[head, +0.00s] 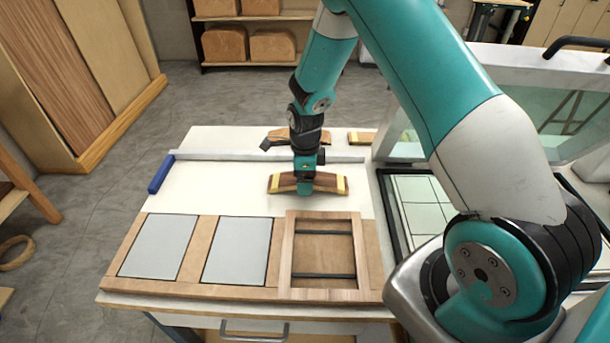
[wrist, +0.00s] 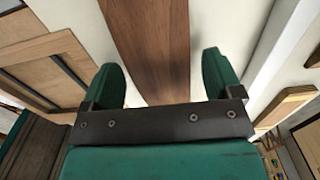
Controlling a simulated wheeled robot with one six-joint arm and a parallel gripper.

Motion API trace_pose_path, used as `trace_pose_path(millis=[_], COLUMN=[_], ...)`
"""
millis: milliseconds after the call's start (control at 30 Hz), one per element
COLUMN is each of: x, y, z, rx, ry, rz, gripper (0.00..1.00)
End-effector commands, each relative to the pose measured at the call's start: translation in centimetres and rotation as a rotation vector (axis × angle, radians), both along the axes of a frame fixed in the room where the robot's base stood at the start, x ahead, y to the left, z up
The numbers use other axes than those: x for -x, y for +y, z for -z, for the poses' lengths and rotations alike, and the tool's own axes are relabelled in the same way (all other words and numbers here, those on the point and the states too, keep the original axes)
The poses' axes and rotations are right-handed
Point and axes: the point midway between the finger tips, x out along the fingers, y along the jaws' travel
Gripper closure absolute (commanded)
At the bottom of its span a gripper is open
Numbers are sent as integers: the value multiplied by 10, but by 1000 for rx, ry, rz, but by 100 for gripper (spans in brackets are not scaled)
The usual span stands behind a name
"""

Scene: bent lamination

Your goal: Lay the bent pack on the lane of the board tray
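The bent pack (head: 334,185) is a curved brown wooden piece with pale yellow ends, lying on the white table top in the head view. In the wrist view its brown face (wrist: 152,45) runs away between my fingers. My gripper (head: 305,185) is over its middle from above. In the wrist view my gripper (wrist: 163,82) is open, one teal finger on each side of the pack, with pale gaps between. The board tray (head: 150,287) is a wooden tray along the front edge. Its right bay holds a wooden frame (head: 284,250) with two black strips; which part is the lane is unclear.
Two grey panels (head: 160,245) (head: 237,250) fill the tray's other bays. A long pale bar (head: 230,156) with a blue end (head: 160,175) crosses behind the pack. More wooden pieces (head: 360,137) lie beyond it. A glass-lidded unit (head: 420,210) stands right. White table left of the pack is clear.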

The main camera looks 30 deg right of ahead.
Motion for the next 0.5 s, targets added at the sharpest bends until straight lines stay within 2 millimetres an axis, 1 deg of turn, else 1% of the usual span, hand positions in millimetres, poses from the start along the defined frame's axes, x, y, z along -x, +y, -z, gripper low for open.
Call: trace_pose_path(millis=[167, 300, 367, 500], x=[0, 0, -1, -2], y=[0, 0, 0, 0], z=[0, -7, -15, -43], rx=[0, 0, 1, 1], ry=[0, -1, -4, -8], rz=[0, 0, 0, 0], gripper=[15, 15, 15, 15])
